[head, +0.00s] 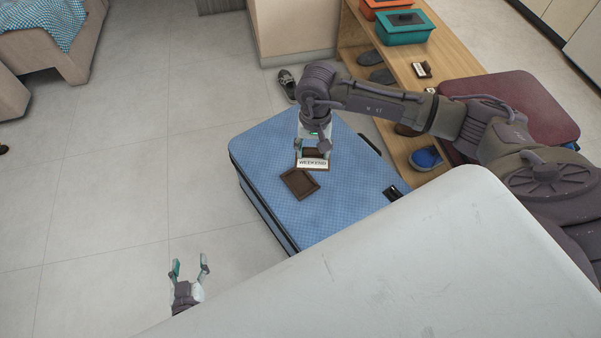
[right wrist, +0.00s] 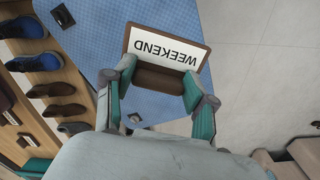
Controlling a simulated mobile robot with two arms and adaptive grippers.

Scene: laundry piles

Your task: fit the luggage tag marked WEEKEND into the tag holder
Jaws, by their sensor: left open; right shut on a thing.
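The luggage tag marked WEEKEND (head: 313,163) is a brown plate with a white lettered face. My right gripper (head: 314,148) is shut on it and holds it above the blue suitcase. In the right wrist view the tag (right wrist: 165,49) sits between the fingertips (right wrist: 157,82), its lettering upside down. The tag holder (head: 299,184), a dark brown rectangular frame, lies on the suitcase top, just below and left of the tag in the head view. I cannot make out the holder in the wrist view. My left gripper (head: 189,268) is open and empty, low over the floor.
The blue suitcase (head: 260,168) has a small black patch (head: 392,193) near its right edge. A wooden shelf (head: 455,58) holds shoes, boxes and other small tags (head: 421,70). A maroon suitcase (head: 525,98) stands at right.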

